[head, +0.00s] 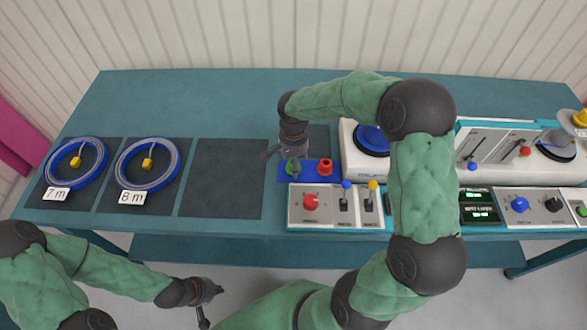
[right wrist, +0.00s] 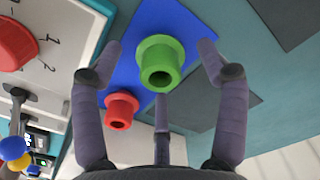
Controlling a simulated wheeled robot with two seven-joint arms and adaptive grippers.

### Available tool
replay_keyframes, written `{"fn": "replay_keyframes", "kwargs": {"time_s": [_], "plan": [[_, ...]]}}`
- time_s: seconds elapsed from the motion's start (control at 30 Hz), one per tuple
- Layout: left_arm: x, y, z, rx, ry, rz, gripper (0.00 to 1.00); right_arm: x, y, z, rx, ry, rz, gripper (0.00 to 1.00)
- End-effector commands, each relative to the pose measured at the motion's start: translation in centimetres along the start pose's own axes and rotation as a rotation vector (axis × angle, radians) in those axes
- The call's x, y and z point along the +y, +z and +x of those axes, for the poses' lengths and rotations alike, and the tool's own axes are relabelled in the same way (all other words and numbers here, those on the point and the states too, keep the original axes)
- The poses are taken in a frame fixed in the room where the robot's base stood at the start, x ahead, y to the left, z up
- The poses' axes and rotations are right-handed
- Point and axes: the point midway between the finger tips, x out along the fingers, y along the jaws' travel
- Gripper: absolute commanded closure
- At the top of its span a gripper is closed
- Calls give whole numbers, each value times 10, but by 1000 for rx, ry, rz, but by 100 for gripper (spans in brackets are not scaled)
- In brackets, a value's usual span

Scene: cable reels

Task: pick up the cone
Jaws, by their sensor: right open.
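A green flanged cone (head: 292,168) and a red flanged cone (head: 325,167) stand on a small blue mat (head: 308,178) near the table's front edge. In the right wrist view the green cone (right wrist: 160,62) is between the spread fingers of my right gripper (right wrist: 160,55), with gaps on both sides. The red cone (right wrist: 120,110) is lower left, beside a finger. My right gripper (head: 284,153) is open above the green cone and partly covers it in the head view. My left gripper (head: 210,303) has its fingers apart and is empty, in front of the table.
Two blue cable reels (head: 78,163) (head: 148,164), tagged 7 m and 8 m, lie on dark mats at the left. An empty dark mat (head: 225,180) lies beside them. A control panel (head: 330,213) with a red knob and levers borders the blue mat. Machines fill the right side.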

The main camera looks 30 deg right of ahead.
Motion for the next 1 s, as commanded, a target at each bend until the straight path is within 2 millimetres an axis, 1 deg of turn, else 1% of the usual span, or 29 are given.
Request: {"fn": "replay_keyframes", "kwargs": {"time_s": [0.07, 0.27, 0.3, 0.37, 0.4, 0.47, 0.5, 0.87, 1.0], "plan": [[-1, 0, 2, 0, 0, 0, 100, 0, 0, 5, 1, -1, 1, 26], [0, 0, 1, 0, 0, 0, 100, 0, 0, 4, 1, -1, 1, 26], [0, 0, 1, 0, 0, 0, 100, 0, 0, 4, 1, -1, 1, 37], [0, 0, 1, 0, 0, 0, 100, 0, 0, 4, 1, -1, 0, 54], [0, 0, 1, 1, 0, 0, 100, 0, 0, 4, 1, -1, 0, 65], [0, 0, 1, 0, 0, 0, 100, 0, 0, 4, 1, -1, 0, 82], [0, 0, 1, 0, 0, 0, 100, 0, 0, 4, 0, -1, 0, 87], [0, 0, 1, 0, 0, 0, 100, 0, 0, 3, 0, 0, 0, 87], [0, 0, -2, 0, 0, 0, 100, 0, -1, -4, 1, -1, 0, 87]]}}
